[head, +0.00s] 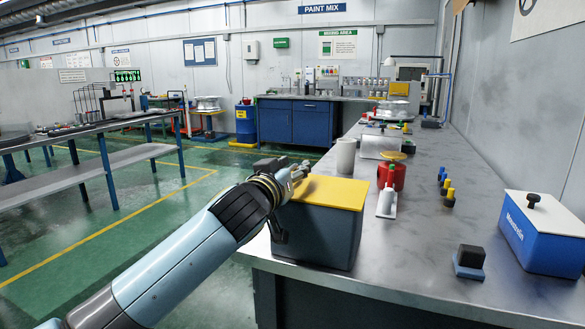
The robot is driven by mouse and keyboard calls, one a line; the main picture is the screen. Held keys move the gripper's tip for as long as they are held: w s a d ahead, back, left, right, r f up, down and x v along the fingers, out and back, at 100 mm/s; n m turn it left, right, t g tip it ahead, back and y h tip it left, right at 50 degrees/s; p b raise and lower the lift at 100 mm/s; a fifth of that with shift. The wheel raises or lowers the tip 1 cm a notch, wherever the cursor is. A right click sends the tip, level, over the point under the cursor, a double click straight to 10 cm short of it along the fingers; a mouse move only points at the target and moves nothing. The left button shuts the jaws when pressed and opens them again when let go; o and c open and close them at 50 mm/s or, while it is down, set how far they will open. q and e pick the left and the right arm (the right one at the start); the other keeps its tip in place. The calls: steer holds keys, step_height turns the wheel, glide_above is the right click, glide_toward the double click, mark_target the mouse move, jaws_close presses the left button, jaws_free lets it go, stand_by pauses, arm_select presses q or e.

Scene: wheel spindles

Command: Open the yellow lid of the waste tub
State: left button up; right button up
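The waste tub (318,236) is a dark grey box at the near left corner of the counter. Its yellow lid (332,193) lies flat and closed on top. My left gripper (297,175) is at the lid's far left corner, with its fingers close to the edge. I cannot tell whether it touches the lid. Its fingers are small and partly hidden by the wrist, so I cannot tell whether they are open or shut. My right gripper is not in view.
A white cup (346,155) is behind the tub. A blue and white box (543,233) and a black-and-blue block (469,262) stand at the right. The counter (425,235) between is clear.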

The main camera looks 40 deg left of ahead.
arm_select(q)
jaws_close()
steer(key=shift+r, duration=0.1)
stand_by(0.4)
